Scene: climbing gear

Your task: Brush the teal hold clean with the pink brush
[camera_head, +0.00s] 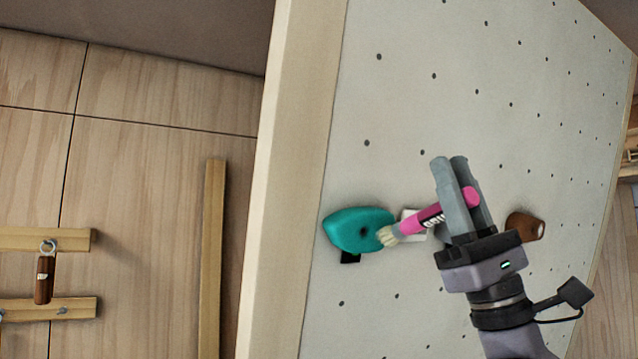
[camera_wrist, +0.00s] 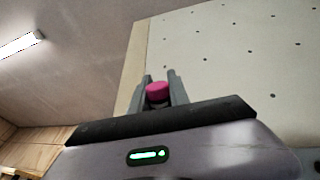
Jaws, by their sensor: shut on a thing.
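The teal hold (camera_head: 357,229) is fixed low on the pale climbing board, near its left edge. My gripper (camera_head: 450,165) is to the right of it, shut on the pink brush (camera_head: 420,219). The brush's pale bristles (camera_head: 388,236) point left and meet the hold's right end in the picture; I cannot tell if they press on it. In the wrist view the pink end of the brush (camera_wrist: 158,93) shows between my two grey fingers (camera_wrist: 159,78). The hold is not visible in the wrist view.
The board (camera_head: 480,60) is dotted with small holes and has a wooden left edge (camera_head: 285,150). A brown hold (camera_head: 525,227) sits right of my gripper. A white piece (camera_head: 411,214) is partly behind the brush. Wooden rails (camera_head: 45,240) with a hanging brown piece (camera_head: 44,280) are at left.

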